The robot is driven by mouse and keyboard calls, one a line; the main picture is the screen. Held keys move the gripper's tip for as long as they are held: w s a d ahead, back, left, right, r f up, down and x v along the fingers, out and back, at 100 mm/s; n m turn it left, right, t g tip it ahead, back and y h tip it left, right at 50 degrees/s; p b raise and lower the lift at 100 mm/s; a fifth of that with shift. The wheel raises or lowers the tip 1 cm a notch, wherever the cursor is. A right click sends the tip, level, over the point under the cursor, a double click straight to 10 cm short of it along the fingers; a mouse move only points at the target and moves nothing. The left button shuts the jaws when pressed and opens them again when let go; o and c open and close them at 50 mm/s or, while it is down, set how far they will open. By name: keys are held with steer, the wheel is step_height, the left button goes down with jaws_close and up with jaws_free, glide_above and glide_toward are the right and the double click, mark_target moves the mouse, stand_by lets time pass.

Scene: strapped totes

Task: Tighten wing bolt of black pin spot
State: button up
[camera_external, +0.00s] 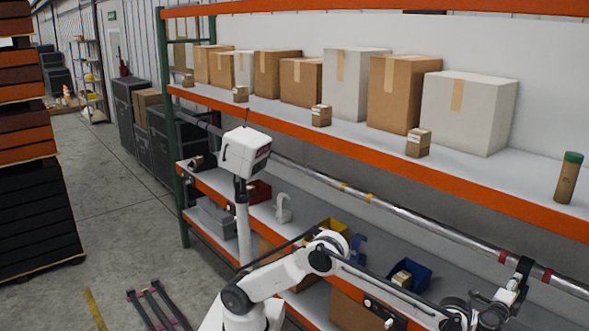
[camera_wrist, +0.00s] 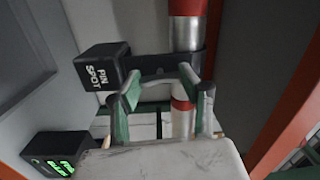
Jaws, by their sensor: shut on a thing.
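The black pin spot (camera_wrist: 103,66), labelled "PIN SPOT", hangs by a black clamp (camera_wrist: 190,66) around the metal pipe (camera_wrist: 187,35) in the wrist view. In the external view the clamped pin spot (camera_external: 521,272) is at the right end of the pipe (camera_external: 400,222). My gripper (camera_wrist: 160,84) is at the clamp, its two green-padded fingers on either side of the clamp's near side. It is shut on the wing bolt, which is mostly hidden between the fingers. In the external view my gripper (camera_external: 510,292) is just below the pipe.
A black box with a green display (camera_wrist: 58,155) is at the lower left of the wrist view. Orange shelf edges (camera_external: 380,148) run above the pipe. Boxes stand on the upper shelf, and a blue bin (camera_external: 410,275) is on the lower shelf near my arm.

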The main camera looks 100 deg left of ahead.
steer(key=shift+m, duration=0.5)
steer(key=o, duration=1.2)
steer(key=shift+c, duration=0.2)
steer(key=v, duration=1.2)
